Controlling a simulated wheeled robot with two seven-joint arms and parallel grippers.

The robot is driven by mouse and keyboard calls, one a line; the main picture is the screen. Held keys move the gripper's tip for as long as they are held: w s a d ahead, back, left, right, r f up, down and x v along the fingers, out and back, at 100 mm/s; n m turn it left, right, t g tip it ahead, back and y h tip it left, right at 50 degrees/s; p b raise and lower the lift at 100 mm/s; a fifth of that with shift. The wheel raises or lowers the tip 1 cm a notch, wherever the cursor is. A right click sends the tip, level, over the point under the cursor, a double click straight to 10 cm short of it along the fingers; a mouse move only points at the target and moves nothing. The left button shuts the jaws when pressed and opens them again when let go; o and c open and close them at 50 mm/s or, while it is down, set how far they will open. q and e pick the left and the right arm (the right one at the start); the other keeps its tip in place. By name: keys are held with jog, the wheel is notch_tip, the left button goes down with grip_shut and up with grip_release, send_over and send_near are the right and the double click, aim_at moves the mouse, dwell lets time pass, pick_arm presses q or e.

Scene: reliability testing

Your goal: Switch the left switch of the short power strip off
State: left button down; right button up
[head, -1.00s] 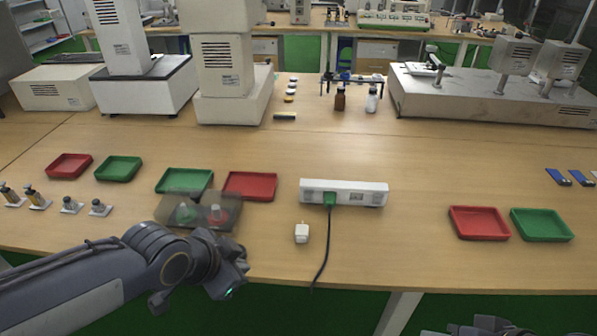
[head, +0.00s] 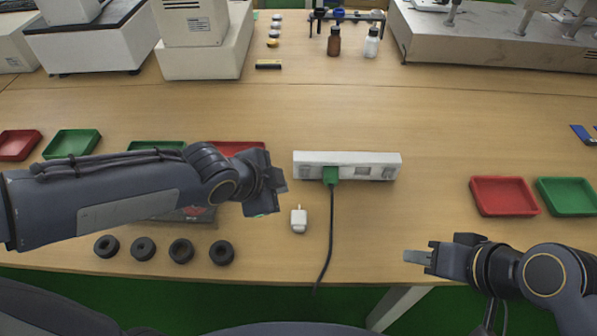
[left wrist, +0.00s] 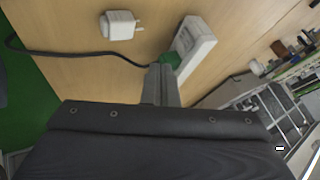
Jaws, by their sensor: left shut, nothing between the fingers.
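The short white power strip (head: 362,159) lies on the table in the middle of the head view, with a green plug (head: 331,176) in its front side. Its switches are too small to read. In the left wrist view the strip (left wrist: 196,42) and green plug (left wrist: 171,60) lie just beyond the fingertips. My left gripper (head: 275,186) is left of the strip, apart from it in the head view. In the left wrist view its fingers (left wrist: 160,80) are together and empty. My right gripper (head: 418,257) is over the table's front edge, right of the strip, its fingers together and empty.
A white adapter (head: 299,219) stands in front of the strip, beside the black cord (head: 329,240). Several black rings (head: 181,251) lie at the front left. Red (head: 504,196) and green (head: 567,196) trays are at the right.

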aim_at(307, 171)
pick_arm(q)
jog(key=b+x, duration=0.4)
jog(key=x, duration=0.5)
jog(key=shift+f, duration=0.3)
jog(key=w, duration=0.1)
jog(key=w+p, duration=0.1)
jog(key=w, duration=0.1)
jog(key=shift+w+d+r, duration=0.15)
jog(key=shift+r, duration=0.05)
jog(key=shift+w, duration=0.5)
jog(key=shift+w+r+p, duration=0.15)
jog(key=shift+w+p, duration=0.15)
jog(key=shift+p, duration=0.05)
jog(key=shift+r, duration=0.1)
jog(key=shift+r+p, duration=0.65)
jog(key=shift+r, duration=0.05)
